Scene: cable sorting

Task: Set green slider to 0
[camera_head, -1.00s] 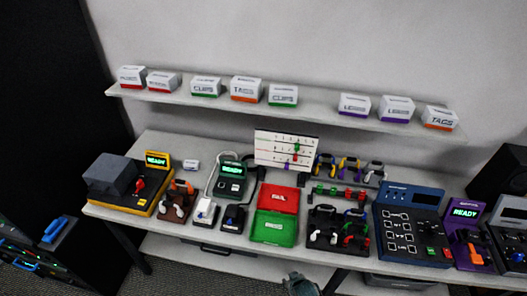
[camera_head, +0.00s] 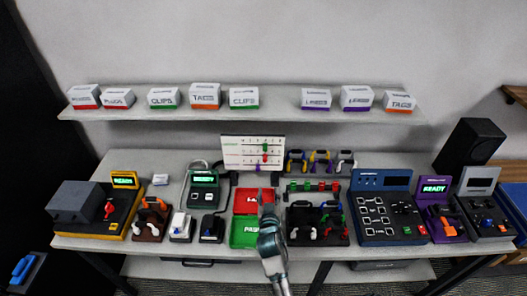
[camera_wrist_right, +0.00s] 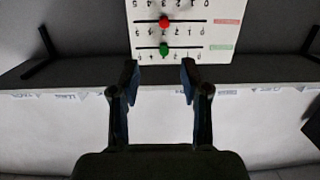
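The white slider board (camera_head: 232,153) stands upright at the back of the table. Its green slider (camera_head: 265,148) is on the top row, a little right of the track's middle, away from the green label. In the right wrist view the board (camera_wrist_right: 225,8) appears upside down, with the green slider (camera_wrist_right: 164,49) on the lowest visible track and the red slider (camera_wrist_right: 164,22) above it. My right gripper (camera_head: 266,198) is in front of and below the board; its open, empty fingers (camera_wrist_right: 158,80) are apart from the green slider. My left gripper is not in view.
The red bin (camera_head: 244,200) and green bin (camera_head: 243,234) lie below the board, partly behind my right arm. A purple slider (camera_head: 257,168) is on the bottom row. Cable holders (camera_head: 320,161) stand right of the board, a green-screened device (camera_head: 203,189) left. A shelf (camera_head: 280,114) hangs above.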

